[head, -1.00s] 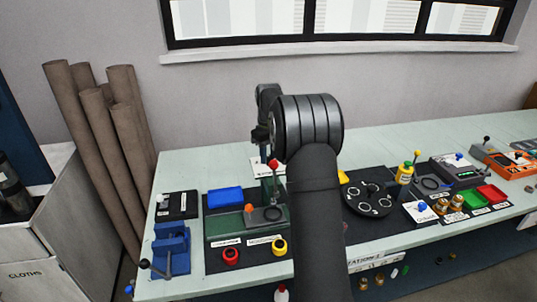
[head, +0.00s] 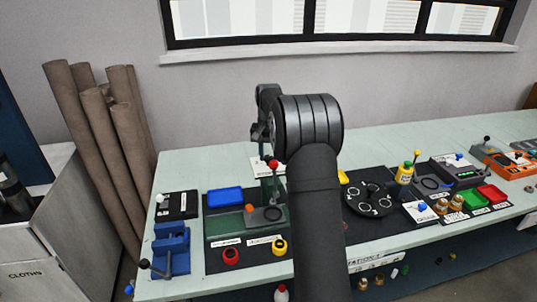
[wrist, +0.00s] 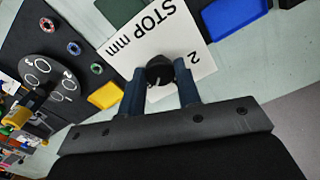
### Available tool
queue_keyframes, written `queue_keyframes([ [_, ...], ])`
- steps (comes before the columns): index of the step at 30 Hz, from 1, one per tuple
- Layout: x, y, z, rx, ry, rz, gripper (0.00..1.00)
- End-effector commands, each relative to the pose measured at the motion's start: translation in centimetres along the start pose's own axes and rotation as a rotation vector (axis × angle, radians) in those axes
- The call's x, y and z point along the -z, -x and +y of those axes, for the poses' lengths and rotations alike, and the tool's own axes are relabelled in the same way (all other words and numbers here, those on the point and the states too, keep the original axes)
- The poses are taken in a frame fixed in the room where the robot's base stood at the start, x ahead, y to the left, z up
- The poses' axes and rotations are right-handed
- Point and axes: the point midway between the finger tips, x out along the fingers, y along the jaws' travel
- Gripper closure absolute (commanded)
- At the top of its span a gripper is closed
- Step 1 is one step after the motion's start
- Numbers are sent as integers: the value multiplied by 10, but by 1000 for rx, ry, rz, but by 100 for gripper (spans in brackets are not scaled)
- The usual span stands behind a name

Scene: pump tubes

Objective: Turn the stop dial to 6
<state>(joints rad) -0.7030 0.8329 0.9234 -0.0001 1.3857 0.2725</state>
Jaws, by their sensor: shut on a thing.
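The stop dial is a round black knob (wrist: 160,69) with a pale pointer mark, on a white plate (wrist: 151,46) printed "STOP mm". A "2" shows on the plate near the knob; the other numbers are hidden, and I cannot read the setting. In the wrist view my gripper (wrist: 162,77) is shut on the knob, one blue finger on each side. In the head view my arm hides the dial, and only a bit of the white plate (head: 260,166) shows.
A lever with a red ball (head: 273,164) stands close by the plate. A blue tray (head: 225,197), a yellow tray (wrist: 105,95) and a black disc with numbered rings (head: 367,200) are near. A blue vise (head: 171,250) sits at the bench's left front. Bare bench lies behind.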

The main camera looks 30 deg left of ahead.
Motion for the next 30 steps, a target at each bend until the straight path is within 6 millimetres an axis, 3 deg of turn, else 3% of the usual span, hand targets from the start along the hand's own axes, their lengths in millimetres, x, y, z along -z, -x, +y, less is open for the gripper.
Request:
queue_keyframes([
  [12, 0, 1, 0, 1, -167, 2, 92],
  [27, 0, 1, 0, 1, -185, 2, 92],
  [28, 0, 1, 0, 1, -185, 2, 68],
  [30, 0, 1, 0, 1, -184, 2, 54],
])
